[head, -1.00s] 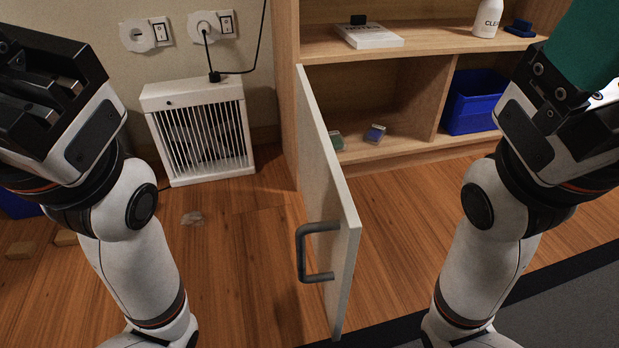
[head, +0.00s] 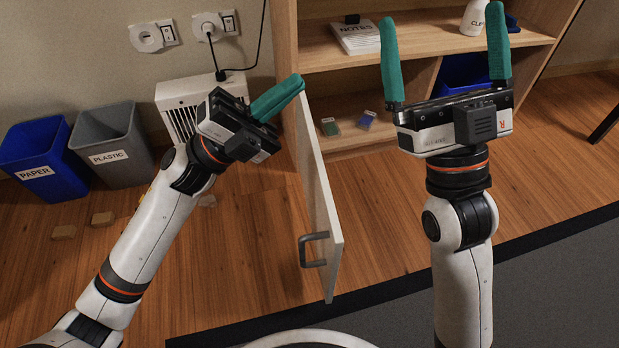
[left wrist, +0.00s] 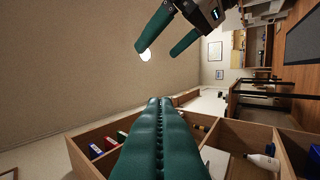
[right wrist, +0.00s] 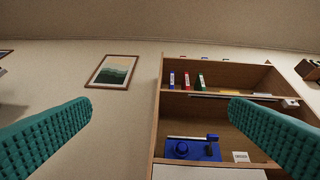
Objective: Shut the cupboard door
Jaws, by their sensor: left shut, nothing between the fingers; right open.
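The cupboard door (head: 318,190) is white with a dark grey bar handle (head: 313,250) on its left face. It stands wide open, jutting out toward me from the left side of the wooden cupboard (head: 385,66). My left gripper (head: 290,92) is shut and empty, its green fingers together near the door's upper far edge; I cannot tell whether they touch it. My right gripper (head: 442,55) is open and empty, in front of the shelves on the right of the door. In the right wrist view its fingers (right wrist: 160,120) are spread wide.
Shelves hold a NOTES pad (head: 358,38), a white bottle (head: 476,18), a blue bin (head: 462,75) and small boxes (head: 367,119). A white heater (head: 178,105) stands left of the door. PAPER (head: 40,160) and PLASTIC (head: 108,145) bins stand further left. Floor right of the door is clear.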

